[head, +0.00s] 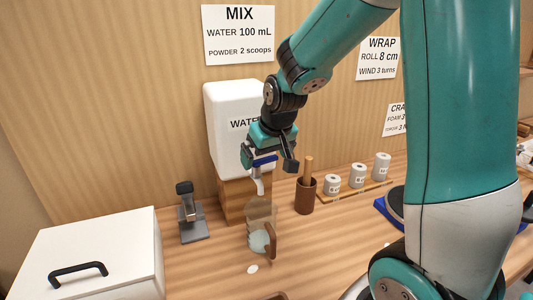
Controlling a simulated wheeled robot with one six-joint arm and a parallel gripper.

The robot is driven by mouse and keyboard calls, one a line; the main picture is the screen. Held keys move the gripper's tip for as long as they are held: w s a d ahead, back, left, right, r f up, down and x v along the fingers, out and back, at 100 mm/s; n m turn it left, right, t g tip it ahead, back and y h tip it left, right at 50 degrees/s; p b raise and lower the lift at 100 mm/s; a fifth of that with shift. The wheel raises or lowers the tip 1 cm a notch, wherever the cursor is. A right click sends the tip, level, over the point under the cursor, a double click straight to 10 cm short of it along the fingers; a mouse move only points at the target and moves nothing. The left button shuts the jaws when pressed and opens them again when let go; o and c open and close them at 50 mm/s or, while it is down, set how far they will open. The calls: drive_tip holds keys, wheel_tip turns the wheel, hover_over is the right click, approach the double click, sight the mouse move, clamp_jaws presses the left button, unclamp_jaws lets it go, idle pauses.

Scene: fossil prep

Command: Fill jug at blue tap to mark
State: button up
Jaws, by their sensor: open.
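The white water dispenser (226,112) stands on a wooden block against the back wall. Its blue tap handle (262,161) sits above a white spout (258,183). A clear jug (261,212) with a brown handle (271,240) stands below the spout, with pale content low in it. I cannot read its mark or tell the exact level. My gripper (270,160) is open at the blue tap, with its fingers on either side of the handle's area. Whether it touches the handle is unclear.
A white box with a black handle (100,255) fills the front left. A grey metal stand (192,215) is left of the dispenser. A brown cup (305,196) holding a wooden stick and several small grey rolls (357,175) stand to the right. A white disc (252,269) lies in front.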

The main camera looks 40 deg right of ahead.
drive_tip(key=c, duration=0.9)
drive_tip(key=shift+w+d+n+y, duration=0.1)
drive_tip(key=shift+w+n+y, duration=0.1)
drive_tip(key=shift+n, duration=0.35)
drive_tip(key=shift+w+d+n+y, duration=0.1)
drive_tip(key=shift+n+y, duration=0.1)
drive_tip(key=shift+n, duration=0.35)
drive_tip(key=shift+w+a+n+y, duration=0.15)
drive_tip(key=shift+n+y, duration=0.15)
drive_tip(key=shift+n, duration=0.5)
drive_tip(key=o, duration=0.9)
